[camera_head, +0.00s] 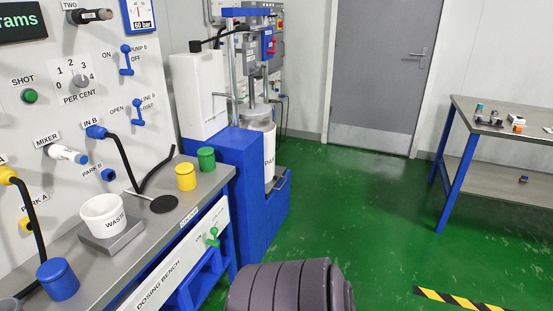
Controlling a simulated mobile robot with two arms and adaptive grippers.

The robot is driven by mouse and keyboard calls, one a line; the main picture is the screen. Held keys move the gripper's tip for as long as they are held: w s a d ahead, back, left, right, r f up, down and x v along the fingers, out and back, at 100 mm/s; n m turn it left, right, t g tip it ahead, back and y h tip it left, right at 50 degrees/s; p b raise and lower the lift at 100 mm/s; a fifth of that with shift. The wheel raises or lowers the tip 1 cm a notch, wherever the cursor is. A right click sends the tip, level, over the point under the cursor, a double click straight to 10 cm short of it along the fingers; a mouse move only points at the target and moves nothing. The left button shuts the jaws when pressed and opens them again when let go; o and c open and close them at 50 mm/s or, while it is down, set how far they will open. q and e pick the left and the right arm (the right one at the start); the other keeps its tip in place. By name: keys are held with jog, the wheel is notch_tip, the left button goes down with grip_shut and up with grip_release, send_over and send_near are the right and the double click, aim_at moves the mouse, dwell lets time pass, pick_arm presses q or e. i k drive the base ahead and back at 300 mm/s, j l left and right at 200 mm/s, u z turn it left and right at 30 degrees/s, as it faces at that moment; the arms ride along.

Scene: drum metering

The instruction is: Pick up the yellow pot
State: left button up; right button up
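The yellow pot (186,177) is a small upright cylinder near the right end of the grey dosing bench top (180,214). A green pot (206,159) stands just behind and to the right of it, close beside it. Neither of my grippers is in view. A dark grey ribbed rounded part, which looks like one of my own arm links, shows at the bottom centre, apart from the yellow pot.
A white waste bucket (103,215) and a blue pot (57,279) stand nearer on the bench. Black hoses (122,162) arch down behind them. A blue machine (238,170) adjoins the bench. Open green floor (385,220) lies right, before a table (510,135).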

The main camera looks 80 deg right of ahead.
aim_at(185, 172)
jog(key=l+z, duration=0.1)
jog(key=z, duration=1.85)
